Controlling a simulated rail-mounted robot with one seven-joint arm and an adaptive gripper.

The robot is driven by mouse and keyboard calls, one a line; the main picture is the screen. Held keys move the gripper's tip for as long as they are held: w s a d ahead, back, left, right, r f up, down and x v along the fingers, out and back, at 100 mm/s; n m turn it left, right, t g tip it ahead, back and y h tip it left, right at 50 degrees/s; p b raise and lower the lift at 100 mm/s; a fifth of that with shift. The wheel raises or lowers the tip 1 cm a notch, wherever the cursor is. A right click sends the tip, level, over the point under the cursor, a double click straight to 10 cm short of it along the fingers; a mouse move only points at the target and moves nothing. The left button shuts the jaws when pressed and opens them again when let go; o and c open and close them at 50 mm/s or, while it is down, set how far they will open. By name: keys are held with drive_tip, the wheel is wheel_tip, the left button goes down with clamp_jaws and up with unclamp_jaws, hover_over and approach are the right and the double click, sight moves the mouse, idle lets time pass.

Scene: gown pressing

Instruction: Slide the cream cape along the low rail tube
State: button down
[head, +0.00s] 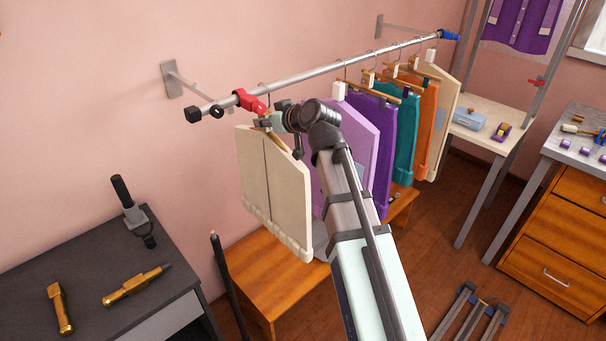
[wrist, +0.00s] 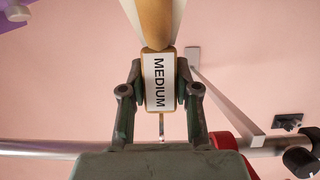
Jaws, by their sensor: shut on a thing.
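A cream cape (head: 270,185) hangs on a wooden hanger near the left end of the low rail tube (head: 315,69). My gripper (head: 268,122) is at the top of this cape, just below the tube. In the wrist view my gripper (wrist: 160,88) is shut on the hanger tag (wrist: 159,82), a white plate in a tan frame reading MEDIUM. The wooden hanger (wrist: 155,22) rises beyond the tag. The tube (wrist: 40,148) crosses low in the wrist view. The hanger hook is mostly hidden by my gripper.
A red clamp (head: 250,102) sits on the tube just beside the cape's hanger. Lilac (head: 352,140), purple, teal and orange garments hang to the right, with another cream one (head: 441,110) at the far end. A wooden bench (head: 262,285) stands below.

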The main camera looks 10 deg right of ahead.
idle(0.3)
drive_tip(key=c, duration=0.8)
unclamp_jaws()
drive_tip(key=shift+o, duration=0.2)
drive_tip(key=shift+f, duration=0.1)
drive_tip(key=shift+v, duration=1.55)
drive_tip(key=shift+d, duration=0.1)
